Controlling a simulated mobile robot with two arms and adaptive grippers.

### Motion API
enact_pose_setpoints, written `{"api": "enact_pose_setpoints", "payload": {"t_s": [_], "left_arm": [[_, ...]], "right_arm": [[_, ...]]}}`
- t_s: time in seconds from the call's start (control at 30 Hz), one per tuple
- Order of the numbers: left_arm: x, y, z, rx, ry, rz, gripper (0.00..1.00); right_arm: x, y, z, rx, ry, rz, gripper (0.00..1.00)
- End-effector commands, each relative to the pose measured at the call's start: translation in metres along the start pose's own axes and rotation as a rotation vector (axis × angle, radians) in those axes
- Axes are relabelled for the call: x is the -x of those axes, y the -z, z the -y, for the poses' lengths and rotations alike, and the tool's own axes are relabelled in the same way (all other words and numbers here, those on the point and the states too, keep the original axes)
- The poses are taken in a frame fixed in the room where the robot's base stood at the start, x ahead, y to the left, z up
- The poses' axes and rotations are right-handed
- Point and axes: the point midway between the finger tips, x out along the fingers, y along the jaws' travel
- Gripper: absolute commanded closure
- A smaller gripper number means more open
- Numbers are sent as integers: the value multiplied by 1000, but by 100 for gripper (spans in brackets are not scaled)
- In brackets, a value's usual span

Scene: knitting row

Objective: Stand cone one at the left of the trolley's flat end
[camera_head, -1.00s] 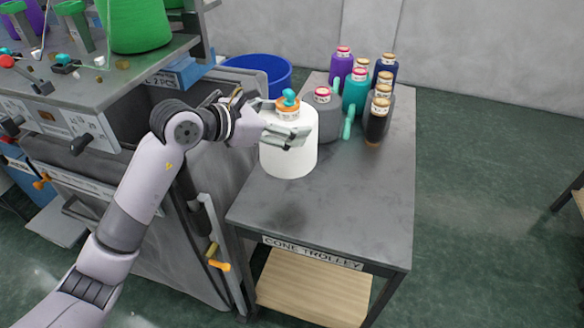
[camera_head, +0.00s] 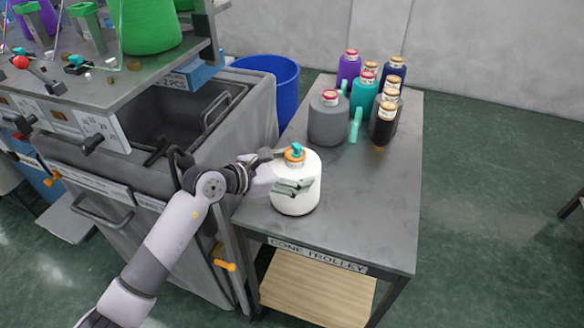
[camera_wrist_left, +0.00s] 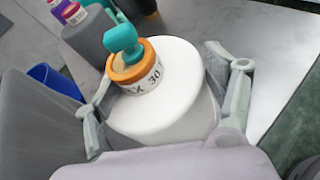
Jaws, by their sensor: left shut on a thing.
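A white yarn cone (camera_head: 297,192) with an orange top and a teal tip is at the near left part of the trolley top (camera_head: 365,215). My left gripper (camera_head: 293,187) is shut on it from the left. In the left wrist view the fingers (camera_wrist_left: 165,95) lie on both sides of the white cone (camera_wrist_left: 165,105), whose label reads "30". The cone looks upright. Whether its base touches the trolley top is hard to tell. My right gripper does not show.
Behind stand a grey cone (camera_head: 328,122), a teal cone (camera_head: 365,95), a purple cone (camera_head: 348,68) and several dark cones (camera_head: 383,125). The right and front of the trolley top are bare. A knitting machine (camera_head: 165,150) and blue bin (camera_head: 285,85) stand to the left.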

Motion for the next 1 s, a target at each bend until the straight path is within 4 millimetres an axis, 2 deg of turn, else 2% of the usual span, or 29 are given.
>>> {"api": "enact_pose_setpoints", "payload": {"t_s": [0.27, 0.3, 0.57, 1.0], "left_arm": [[-1, 0, 0, -2, -3, 6, 84], [-1, 2, 0, 0, 0, 1, 20], [-1, 2, 0, 0, 0, 0, 3], [4, 0, 0, -1, -1, -1, 3]], "right_arm": [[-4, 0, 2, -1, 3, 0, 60], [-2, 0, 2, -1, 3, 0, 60], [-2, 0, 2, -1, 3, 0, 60], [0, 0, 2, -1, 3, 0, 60]]}}
